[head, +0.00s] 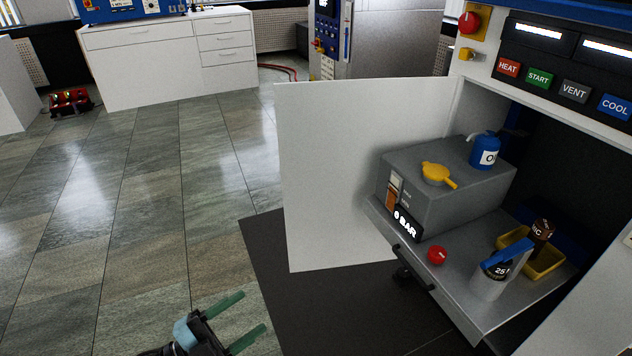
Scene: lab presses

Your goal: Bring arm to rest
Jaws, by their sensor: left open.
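My left gripper (246,318) is at the bottom of the head view, left of centre. Its two green fingers are apart, with nothing between them. It is over the floor and the edge of the dark mat, to the left of and apart from the press cabinet. My right gripper is not in view.
An open white door (350,170) stands out from the cabinet. The tiled floor (170,200) at left is clear.

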